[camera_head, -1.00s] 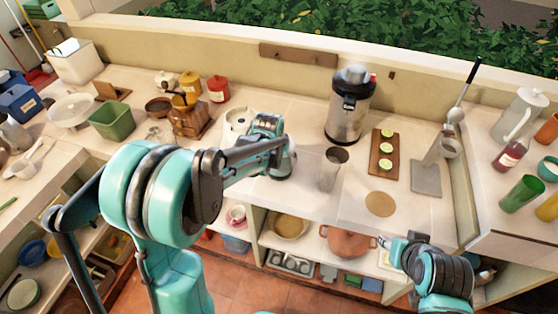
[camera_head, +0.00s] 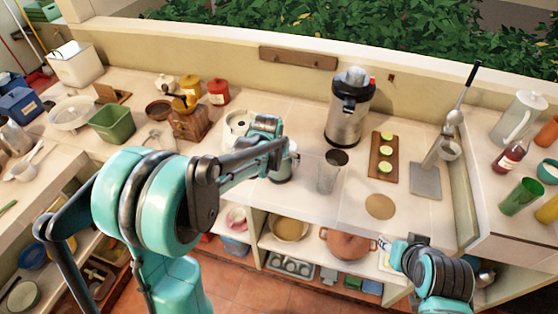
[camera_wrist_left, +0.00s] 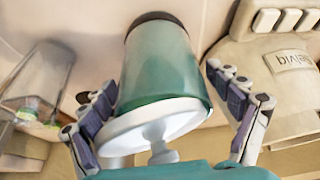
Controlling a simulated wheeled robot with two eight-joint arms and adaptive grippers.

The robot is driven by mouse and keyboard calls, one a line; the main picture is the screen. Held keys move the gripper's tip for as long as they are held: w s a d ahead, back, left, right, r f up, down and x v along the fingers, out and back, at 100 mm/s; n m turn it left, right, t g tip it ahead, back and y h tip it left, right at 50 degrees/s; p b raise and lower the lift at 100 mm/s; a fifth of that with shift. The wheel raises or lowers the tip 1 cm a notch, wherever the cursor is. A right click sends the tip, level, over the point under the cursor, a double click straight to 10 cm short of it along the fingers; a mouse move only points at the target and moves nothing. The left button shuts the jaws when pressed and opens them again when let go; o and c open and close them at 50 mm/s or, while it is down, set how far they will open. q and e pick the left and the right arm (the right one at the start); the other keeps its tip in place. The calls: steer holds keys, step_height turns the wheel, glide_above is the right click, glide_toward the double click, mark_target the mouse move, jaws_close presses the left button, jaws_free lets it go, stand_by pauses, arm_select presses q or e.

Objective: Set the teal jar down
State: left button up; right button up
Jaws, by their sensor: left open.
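The teal jar (camera_wrist_left: 165,72) stands between the fingers of my left gripper (camera_wrist_left: 165,112) in the left wrist view. It has a white lid with a knob, towards the camera, and a dark base at the far end. The fingers are spread, with gaps visible on both sides of the jar. In the head view my left gripper (camera_head: 278,150) is low over the counter (camera_head: 300,200), and the arm hides most of the jar. My right gripper (camera_head: 386,247) is in front of the lower shelf, apart from the jar; its fingers are too small to read.
A clear tumbler (camera_head: 330,172) stands close right of my left gripper. A beige appliance (camera_wrist_left: 265,65) with white buttons is beside the jar. Behind are a steel dispenser (camera_head: 347,110) and a board with green slices (camera_head: 382,156). A round mat (camera_head: 380,206) lies near the front edge.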

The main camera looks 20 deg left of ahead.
arm_select(q)
steer(key=p+v, duration=0.3)
steer(key=v, duration=0.8)
steer(key=s+t, duration=0.2)
steer(key=s, duration=1.8)
steer(key=shift+s+r+t, duration=0.3)
steer(key=shift+r, duration=0.05)
steer(key=shift+a+f, duration=0.1)
step_height(320, 180, down, 6)
steer(key=b, duration=0.6)
